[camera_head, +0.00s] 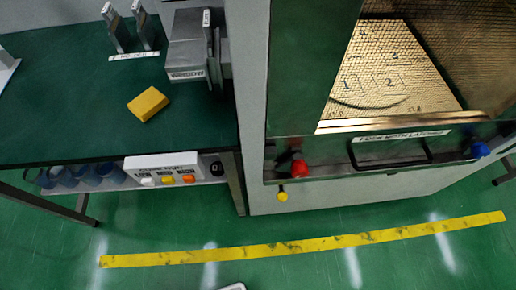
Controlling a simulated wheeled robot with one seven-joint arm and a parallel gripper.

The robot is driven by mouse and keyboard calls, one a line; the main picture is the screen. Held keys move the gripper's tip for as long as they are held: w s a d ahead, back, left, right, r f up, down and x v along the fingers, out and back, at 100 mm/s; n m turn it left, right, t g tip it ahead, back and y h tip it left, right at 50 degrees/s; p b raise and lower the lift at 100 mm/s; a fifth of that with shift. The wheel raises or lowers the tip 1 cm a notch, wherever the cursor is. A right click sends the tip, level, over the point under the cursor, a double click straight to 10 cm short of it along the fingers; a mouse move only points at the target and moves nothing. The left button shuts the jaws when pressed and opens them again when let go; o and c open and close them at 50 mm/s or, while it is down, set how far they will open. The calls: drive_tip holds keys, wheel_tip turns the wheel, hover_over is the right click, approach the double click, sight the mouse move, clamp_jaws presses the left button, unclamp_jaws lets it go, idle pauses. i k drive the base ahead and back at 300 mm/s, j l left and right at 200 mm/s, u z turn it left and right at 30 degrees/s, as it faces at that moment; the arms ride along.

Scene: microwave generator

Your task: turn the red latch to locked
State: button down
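The red latch (299,169) is a round red knob with a dark part beside it. It sits at the lower left of the green front of the large cabinet (300,60). Whether it is locked or unlocked cannot be told from this view. A similar blue latch (480,149) is at the right end of the same front, with a black bar handle (390,163) between them.
A yellow knob (282,196) hangs below the red latch. A green bench (60,110) at left holds a yellow block (148,104) and grey devices (187,50). A button panel (160,165) is on its front edge. A yellow stripe (300,247) crosses the open green floor.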

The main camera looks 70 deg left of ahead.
sight(295, 164)
drive_tip(key=u, duration=1.25)
